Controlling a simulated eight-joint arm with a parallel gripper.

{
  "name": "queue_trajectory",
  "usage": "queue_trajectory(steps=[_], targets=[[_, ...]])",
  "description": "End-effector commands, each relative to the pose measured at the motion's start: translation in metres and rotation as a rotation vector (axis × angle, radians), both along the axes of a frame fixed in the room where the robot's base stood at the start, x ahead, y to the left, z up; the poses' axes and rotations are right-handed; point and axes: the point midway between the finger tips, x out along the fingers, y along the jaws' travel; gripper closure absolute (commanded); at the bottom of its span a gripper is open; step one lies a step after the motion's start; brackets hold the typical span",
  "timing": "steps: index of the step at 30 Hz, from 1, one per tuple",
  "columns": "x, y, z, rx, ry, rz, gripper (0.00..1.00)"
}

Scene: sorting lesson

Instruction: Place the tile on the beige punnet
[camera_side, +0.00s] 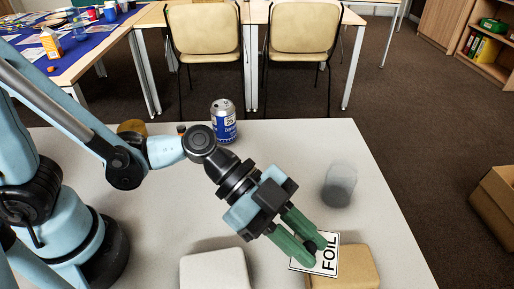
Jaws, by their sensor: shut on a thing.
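My gripper (308,252), with green fingers, is shut on the tile (328,262), a white square with a black edge and the word FOIL. A small dark part shows between the fingertips. The punnet is tan, stands at the table's front edge of the picture and is cut off at the bottom.
A white block-like container (213,270) stands left of the punnet. A see-through grey cup (340,185) stands behind the tile. A blue and silver can (223,120) and an amber round thing (132,128) are at the back. The table (290,150) is clear between can and cup.

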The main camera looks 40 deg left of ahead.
Motion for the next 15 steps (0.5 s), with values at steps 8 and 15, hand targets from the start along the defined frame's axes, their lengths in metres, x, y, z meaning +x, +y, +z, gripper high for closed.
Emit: queue_trajectory(steps=[8,15], targets=[[-0.042,-0.044,0.039,0.002,0.012,-0.368,1.0],[-0.057,-0.055,0.054,0.008,0.043,-0.495,1.0]])
